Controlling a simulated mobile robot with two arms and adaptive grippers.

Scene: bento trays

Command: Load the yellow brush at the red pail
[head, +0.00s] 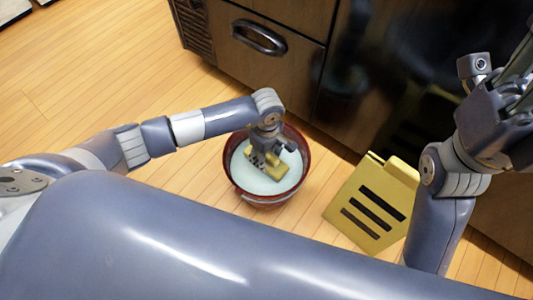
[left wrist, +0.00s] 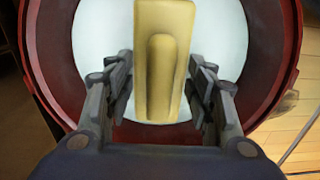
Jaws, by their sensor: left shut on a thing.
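The red pail (head: 232,178) stands on the wooden floor in front of dark cabinets and holds a pale, whitish liquid (head: 285,184). My left gripper (head: 262,158) reaches down over the pail, shut on the yellow brush (head: 272,181). The brush is inside the pail's rim, against the pale surface; I cannot tell how deep it dips. In the left wrist view, the brush (left wrist: 163,60) lies between the fingers of the left gripper (left wrist: 160,88), with the red pail (left wrist: 52,75) around it. My right gripper (head: 498,85) is raised at the upper right, partly cut off by the frame edge.
A yellow slotted object (head: 351,193) stands on the floor right of the pail, close to my right arm. The dark cabinet front (head: 273,72) with a metal handle (head: 259,38) rises behind the pail.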

